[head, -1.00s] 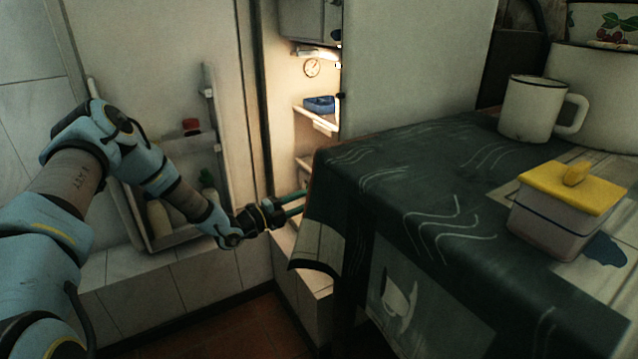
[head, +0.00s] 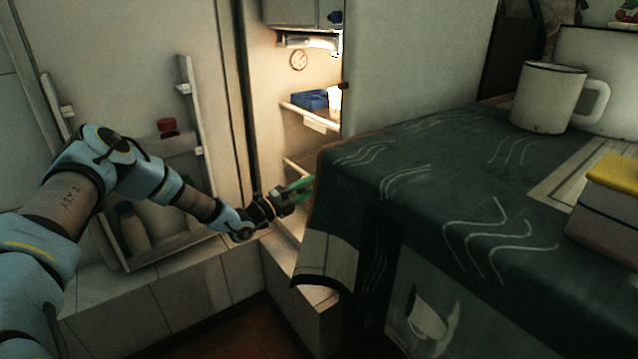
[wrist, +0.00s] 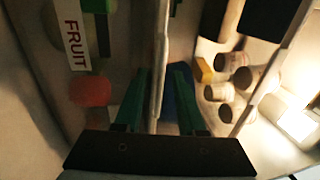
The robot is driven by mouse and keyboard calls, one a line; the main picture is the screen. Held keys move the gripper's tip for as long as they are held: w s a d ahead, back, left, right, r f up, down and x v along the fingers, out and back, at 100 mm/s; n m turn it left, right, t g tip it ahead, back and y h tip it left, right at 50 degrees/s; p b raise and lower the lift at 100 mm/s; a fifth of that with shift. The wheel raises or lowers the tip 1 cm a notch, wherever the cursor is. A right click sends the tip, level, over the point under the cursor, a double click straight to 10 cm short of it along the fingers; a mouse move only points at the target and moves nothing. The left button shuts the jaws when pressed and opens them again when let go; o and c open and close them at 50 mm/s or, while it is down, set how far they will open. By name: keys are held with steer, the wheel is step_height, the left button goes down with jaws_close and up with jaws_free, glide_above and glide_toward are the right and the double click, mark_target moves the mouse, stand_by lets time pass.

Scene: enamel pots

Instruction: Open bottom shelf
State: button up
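The refrigerator stands open, its lit inside narrow in the head view. A lower shelf edge (head: 294,166) shows there, partly hidden by the table. My gripper (head: 304,184) reaches into the opening near this edge, its green fingertips close to the table's corner. In the wrist view, my gripper (wrist: 158,75) has its two green fingers apart, on either side of a pale upright-looking edge (wrist: 160,50). I cannot tell if either finger touches it. A label reading FRUIT (wrist: 75,40) lies left of the fingers, above a blurred red round thing (wrist: 90,88).
A table with a dark patterned cloth (head: 400,200) crowds the opening from the right. A white mug (head: 547,97) and a yellow-lidded box (head: 610,205) stand on it. The door rack (head: 160,240) holds bottles at left. A blue tray (head: 311,99) sits on a higher shelf.

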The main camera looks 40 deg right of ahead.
mark_target(320, 181)
steer(key=shift+s+d+r, duration=0.1)
steer(key=shift+d+r, duration=0.05)
steer(key=shift+d, duration=0.65)
steer(key=shift+d+r, duration=0.1)
steer(key=shift+d, duration=0.65)
steer(key=c, duration=0.6)
steer(key=shift+r, duration=0.1)
jaws_close()
